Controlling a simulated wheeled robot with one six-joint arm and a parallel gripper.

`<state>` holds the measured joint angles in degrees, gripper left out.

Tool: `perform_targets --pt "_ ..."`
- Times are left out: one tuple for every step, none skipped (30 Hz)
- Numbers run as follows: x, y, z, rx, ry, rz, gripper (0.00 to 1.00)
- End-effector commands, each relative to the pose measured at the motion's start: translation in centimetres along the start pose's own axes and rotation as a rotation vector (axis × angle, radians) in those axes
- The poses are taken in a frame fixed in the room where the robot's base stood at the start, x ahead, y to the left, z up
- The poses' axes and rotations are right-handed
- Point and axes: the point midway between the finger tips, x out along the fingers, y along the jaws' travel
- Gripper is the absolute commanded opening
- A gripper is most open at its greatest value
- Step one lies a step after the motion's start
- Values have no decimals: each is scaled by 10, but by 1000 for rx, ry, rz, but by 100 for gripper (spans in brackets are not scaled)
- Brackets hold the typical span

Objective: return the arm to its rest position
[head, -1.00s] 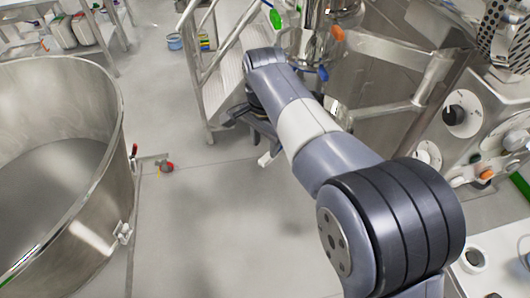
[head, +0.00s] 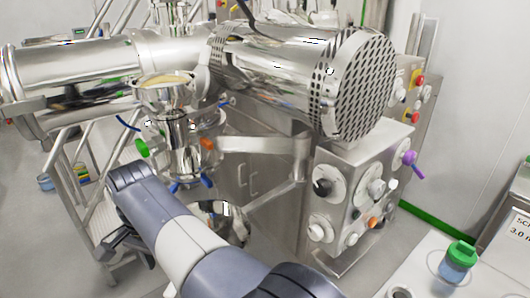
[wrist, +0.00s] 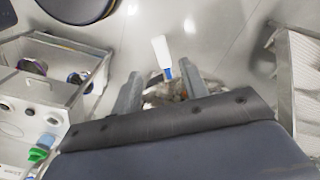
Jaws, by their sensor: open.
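My arm (head: 180,235) reaches from the bottom of the head view up to the left, with its wrist bent near the steel machine. My gripper (head: 122,245) hangs below the wrist, partly hidden by it. In the wrist view my gripper (wrist: 162,88) shows its two grey fingers spread apart. A white piece with a blue end (wrist: 162,52) shows between and beyond the fingers; I cannot tell whether it touches them.
A steel machine with a perforated drum end (head: 362,85) and a control cabinet (head: 350,200) stands close to the arm. A green-lidded jar (head: 458,262) is on the white counter (head: 430,270) at right. Stair rails (head: 90,140) stand at left.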

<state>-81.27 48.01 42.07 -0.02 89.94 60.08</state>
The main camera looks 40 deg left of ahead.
Motion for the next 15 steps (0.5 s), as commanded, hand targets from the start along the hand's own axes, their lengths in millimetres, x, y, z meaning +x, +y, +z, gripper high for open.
perform_targets --pt "10 1 0 0 -3 4 42" --pt "15 0 0 0 -2 4 42" --pt "23 1 1 0 -3 5 42" --pt "29 0 0 0 -2 4 42" --pt "35 1 1 0 -3 5 42" --pt "42 1 1 0 -2 4 42" --pt "48 1 1 0 -3 4 42" --pt "54 1 1 0 -2 4 42" --pt "61 1 1 -1 -2 3 42" --pt "66 1 1 -1 -3 4 42" --pt "70 0 1 -1 -2 3 42" --pt "76 0 1 -1 -2 3 42" --pt "80 0 1 -1 -2 3 42" --pt "83 0 1 -1 -1 2 42" --pt "88 0 1 -1 -2 2 42"
